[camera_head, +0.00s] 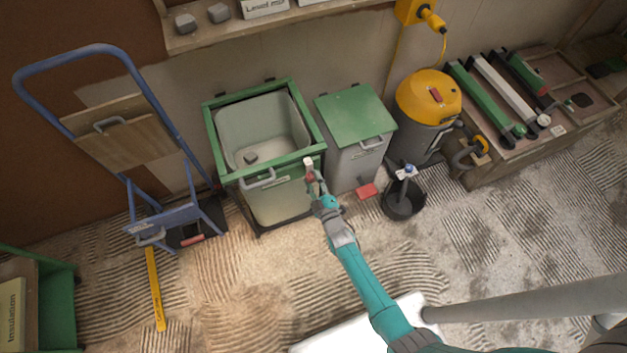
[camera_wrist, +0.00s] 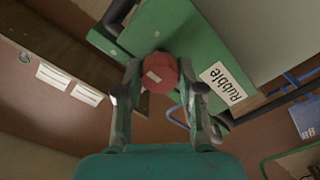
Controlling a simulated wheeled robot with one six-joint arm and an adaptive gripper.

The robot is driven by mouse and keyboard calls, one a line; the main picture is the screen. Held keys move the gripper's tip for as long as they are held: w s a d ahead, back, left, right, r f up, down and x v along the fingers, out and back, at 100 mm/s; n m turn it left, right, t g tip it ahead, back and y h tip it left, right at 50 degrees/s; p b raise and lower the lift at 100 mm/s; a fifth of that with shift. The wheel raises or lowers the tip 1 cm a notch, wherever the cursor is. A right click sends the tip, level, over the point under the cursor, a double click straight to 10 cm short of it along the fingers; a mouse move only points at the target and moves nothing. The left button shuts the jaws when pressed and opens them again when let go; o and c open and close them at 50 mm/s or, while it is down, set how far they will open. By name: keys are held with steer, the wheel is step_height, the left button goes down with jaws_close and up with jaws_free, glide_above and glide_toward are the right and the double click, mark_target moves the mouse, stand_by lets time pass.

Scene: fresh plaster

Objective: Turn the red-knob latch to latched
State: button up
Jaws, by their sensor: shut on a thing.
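The red knob (camera_wrist: 159,72) of the latch sits between the two fingers of my gripper (camera_wrist: 160,84) in the wrist view. A pale mark shows on the knob's face. My gripper is shut on it. The knob is at a green panel (camera_wrist: 158,28) beside a white "Rubble" label (camera_wrist: 222,85). In the head view my gripper (camera_head: 312,178) reaches the front right corner of the open, green-rimmed bin (camera_head: 228,172). The knob is mostly hidden there by my gripper. I cannot tell the latch's angle against any latched mark.
A grey bin with a green lid (camera_head: 357,117) stands right of the open bin. A yellow-topped vacuum (camera_head: 428,97) and a black bucket (camera_head: 404,203) are further right. A blue hand truck (camera_head: 160,120) stands left. A yellow level (camera_head: 155,288) lies on the ridged floor (camera_head: 240,290).

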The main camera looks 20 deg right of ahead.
steer(key=o, duration=1.1)
steer(key=shift+o, duration=0.2)
steer(key=s, duration=1.2)
